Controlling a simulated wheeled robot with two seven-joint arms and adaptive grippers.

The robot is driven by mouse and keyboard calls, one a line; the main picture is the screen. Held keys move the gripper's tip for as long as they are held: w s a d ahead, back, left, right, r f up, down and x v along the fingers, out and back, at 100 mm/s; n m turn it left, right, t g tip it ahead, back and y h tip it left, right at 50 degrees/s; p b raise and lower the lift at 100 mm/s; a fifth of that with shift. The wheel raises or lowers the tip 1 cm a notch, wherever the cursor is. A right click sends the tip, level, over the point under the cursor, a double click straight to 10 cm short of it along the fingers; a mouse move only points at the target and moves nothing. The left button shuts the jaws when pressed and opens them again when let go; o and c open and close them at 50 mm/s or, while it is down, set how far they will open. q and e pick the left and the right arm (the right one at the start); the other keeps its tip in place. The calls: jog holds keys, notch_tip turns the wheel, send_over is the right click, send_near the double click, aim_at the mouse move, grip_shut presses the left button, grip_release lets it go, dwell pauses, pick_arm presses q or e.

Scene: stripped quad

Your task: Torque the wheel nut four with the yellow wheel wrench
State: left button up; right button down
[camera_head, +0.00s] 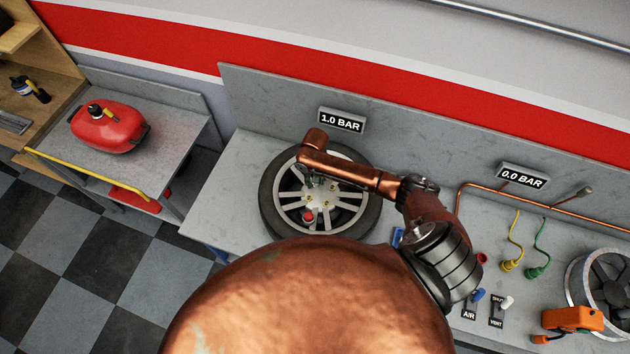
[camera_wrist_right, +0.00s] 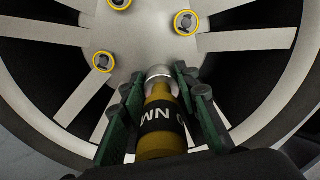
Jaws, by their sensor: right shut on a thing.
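The wheel (camera_head: 268,210) lies on the grey workbench, with silver spokes and a dark tyre. In the right wrist view its silver hub and spokes (camera_wrist_right: 245,40) fill the upper part. Several yellow-ringed wheel nuts show there, one at the left (camera_wrist_right: 103,62) and one at the upper right (camera_wrist_right: 185,22). My right gripper (camera_wrist_right: 160,84) has its green fingers shut on the yellow wheel wrench (camera_wrist_right: 160,143), which bears a dark "NM" band. The wrench's silver socket end points at the hub; what is under it is hidden, so I cannot tell if it is seated. My left gripper is not in view.
A red knob-like thing (camera_head: 308,216) sits on the wheel. A "1.0 BAR" sign (camera_head: 341,120) stands behind it. To the right are hoses, the AIR and VENT switches and an orange tool (camera_head: 572,320). A red tank (camera_head: 110,130) stands on the left cart.

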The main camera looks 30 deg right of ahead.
jog(key=shift+r, duration=2.1)
jog(key=shift+r, duration=2)
jog(key=shift+w, duration=0.1)
